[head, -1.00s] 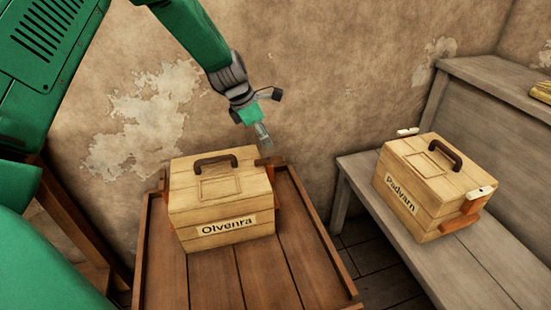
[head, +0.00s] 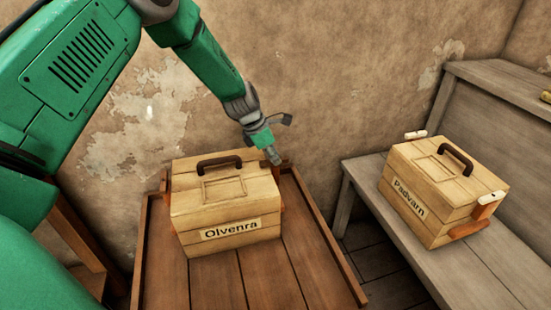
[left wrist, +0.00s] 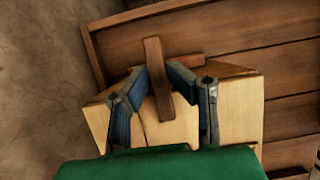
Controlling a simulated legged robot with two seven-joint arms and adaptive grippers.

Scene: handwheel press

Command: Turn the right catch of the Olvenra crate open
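The Olvenra crate (head: 225,210) is a pale wooden box with a dark handle and a name label, on a brown plank table. My left gripper (head: 273,157) is at its right rear edge in the head view, over the right catch, which is mostly hidden there. In the left wrist view the right catch (left wrist: 157,85) is a brown wooden bar lying across another brown piece (left wrist: 187,62). The fingers of my left gripper (left wrist: 158,72) are apart, one on each side of the bar. I cannot tell whether they touch it. My right gripper is not in view.
The Padvarn crate (head: 435,195), with pale-ended catches, stands on a grey bench (head: 365,185) at the right. The table (head: 270,285) has raised side rims and is bare in front of the Olvenra crate. A worn wall (head: 300,60) rises behind.

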